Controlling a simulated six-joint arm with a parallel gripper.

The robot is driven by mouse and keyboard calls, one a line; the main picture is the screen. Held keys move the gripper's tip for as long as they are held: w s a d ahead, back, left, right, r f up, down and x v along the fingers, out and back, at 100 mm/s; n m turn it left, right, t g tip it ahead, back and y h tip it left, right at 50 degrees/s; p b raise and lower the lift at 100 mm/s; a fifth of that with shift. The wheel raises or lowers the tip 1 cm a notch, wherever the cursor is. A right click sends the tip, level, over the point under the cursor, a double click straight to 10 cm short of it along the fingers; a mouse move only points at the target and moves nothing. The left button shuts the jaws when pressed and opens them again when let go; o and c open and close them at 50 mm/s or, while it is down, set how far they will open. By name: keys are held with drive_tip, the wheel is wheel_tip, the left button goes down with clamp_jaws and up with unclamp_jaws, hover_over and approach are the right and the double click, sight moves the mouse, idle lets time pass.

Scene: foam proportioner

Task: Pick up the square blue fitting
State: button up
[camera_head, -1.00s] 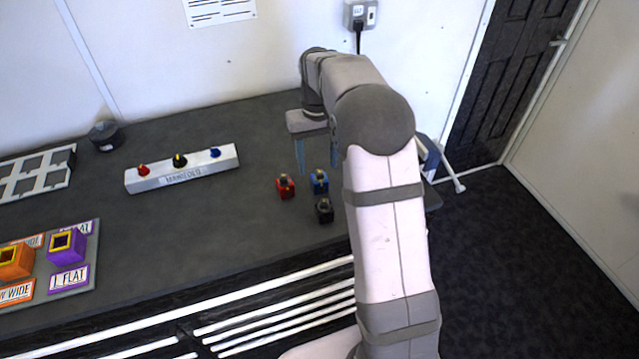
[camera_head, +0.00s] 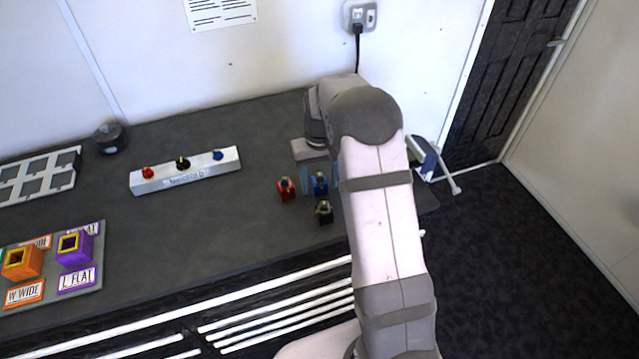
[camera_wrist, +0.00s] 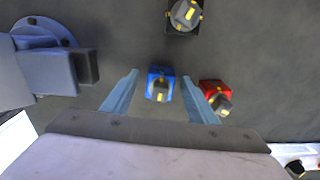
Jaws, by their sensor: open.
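The square blue fitting (camera_head: 319,184) stands upright on the dark bench, with a dark and metallic top. In the wrist view the blue fitting (camera_wrist: 160,84) lies between the two fingertips, slightly beyond the palm. My gripper (camera_head: 318,180) is open and low over the bench, its blue fingers on either side of the blue fitting, the right one partly hidden by my arm. The open gripper also shows in the wrist view (camera_wrist: 162,95). Nothing is held. Whether the fingers touch the fitting cannot be told.
A red fitting (camera_head: 286,190) stands close left of the blue one, near a finger in the wrist view (camera_wrist: 214,92). A black fitting (camera_head: 324,212) stands in front. A white manifold (camera_head: 205,172) lies left. A blue-grey device (camera_head: 424,158) stands right. Bench between manifold and fittings is clear.

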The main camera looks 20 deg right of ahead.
drive_tip(key=c, duration=1.3)
drive_tip(key=shift+r, duration=0.1)
drive_tip(key=shift+w+r+b, duration=0.1)
drive_tip(key=shift+r+b, duration=0.2)
drive_tip(key=shift+r, duration=0.25)
wheel_tip(320, 180, up, 9)
drive_tip(key=shift+f+b, duration=0.1)
drive_tip(key=shift+b, duration=1.05)
drive_tip(key=d+r+m+p, duration=0.1)
drive_tip(key=d+m+p, duration=0.1)
drive_tip(key=d+m, duration=0.3)
drive_tip(key=s+d+r+m+p, duration=0.1)
drive_tip(key=d+m+p, duration=0.1)
drive_tip(key=d+m, duration=0.4)
drive_tip(key=s+d+r+m+p, duration=0.1)
drive_tip(key=d+m, duration=0.4)
drive_tip(key=d, duration=0.6)
drive_tip(key=shift+s+d+r+m+p, duration=0.3)
drive_tip(key=shift+r+p, duration=0.2)
drive_tip(key=shift+p, duration=0.45)
drive_tip(key=shift+s+d+m, duration=0.1)
drive_tip(key=shift+d+m, duration=0.2)
drive_tip(key=shift+d, duration=0.05)
